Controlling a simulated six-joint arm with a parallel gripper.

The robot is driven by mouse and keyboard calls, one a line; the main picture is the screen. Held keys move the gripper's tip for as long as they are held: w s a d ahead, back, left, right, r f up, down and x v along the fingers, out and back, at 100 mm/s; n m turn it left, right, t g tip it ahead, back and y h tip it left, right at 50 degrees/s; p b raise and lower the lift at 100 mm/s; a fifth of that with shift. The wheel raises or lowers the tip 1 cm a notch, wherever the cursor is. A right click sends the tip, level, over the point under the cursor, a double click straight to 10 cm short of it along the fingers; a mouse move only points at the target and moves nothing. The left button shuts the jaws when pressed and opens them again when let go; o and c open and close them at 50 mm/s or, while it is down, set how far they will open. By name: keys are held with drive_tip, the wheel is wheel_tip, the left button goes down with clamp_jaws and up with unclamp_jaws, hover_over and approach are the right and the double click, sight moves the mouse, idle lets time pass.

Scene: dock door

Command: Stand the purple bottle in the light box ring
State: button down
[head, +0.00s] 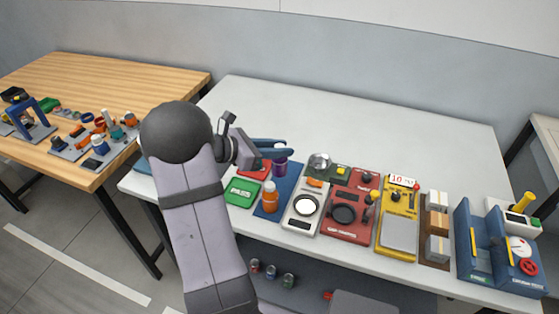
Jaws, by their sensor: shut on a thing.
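The purple bottle (279,168) is upright between the blue fingers of my gripper (284,149), over the far end of the blue mat (290,183). My gripper is shut on its upper part. I cannot tell whether the bottle's base touches the mat. The light box (300,224) is a pale panel to the right and nearer the front edge. Its bright round ring (306,206) is empty.
An orange bottle (269,200) stands on the mat's near part. Green (241,192) and red boxes lie left of it. A red panel (347,220) and yellow panel (398,232) stand right of the light box. The table's back (370,125) is clear.

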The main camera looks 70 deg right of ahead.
wheel_tip(320, 180, up, 2)
drive_tip(key=shift+r, duration=0.1)
drive_tip(key=shift+s+d+r, duration=0.1)
drive_tip(key=shift+s+r, duration=0.15)
drive_tip(key=shift+s, duration=0.05)
drive_tip(key=s+a+r+m+g+y, duration=0.1)
drive_tip(key=s+a+r, duration=0.35)
drive_tip(key=s, duration=0.45)
wheel_tip(320, 180, down, 8)
drive_tip(key=a, duration=0.1)
drive_tip(key=shift+s, duration=0.25)
drive_tip(key=shift+a, duration=0.1)
